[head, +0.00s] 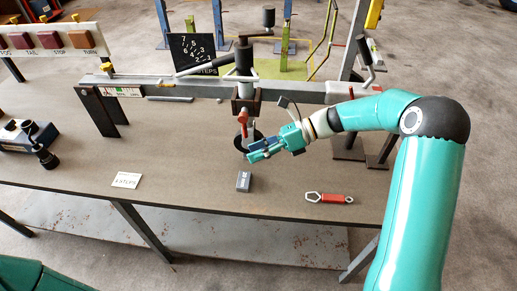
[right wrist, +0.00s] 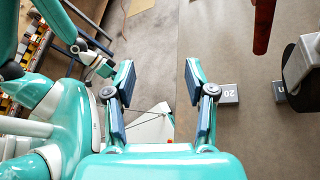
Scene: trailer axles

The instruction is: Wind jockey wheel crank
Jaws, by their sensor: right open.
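In the head view the jockey wheel (head: 248,138) hangs below a clamp on the grey drawbar, with a red clamp handle (head: 243,122) beside it. The crank (head: 268,18) is at the top, its dark upright grip on an arm reaching right of the post. My right gripper (head: 257,153) is open and empty, low beside the wheel and well below the crank. The right wrist view shows its fingers (right wrist: 161,85) apart with only floor and table between them. The wheel (right wrist: 302,65) is at that view's right edge. What seems my left gripper (right wrist: 98,65) is small there; its jaws are unclear.
A black numbered board (head: 193,52) stands behind the drawbar (head: 180,88). The front middle of the table is mostly clear.

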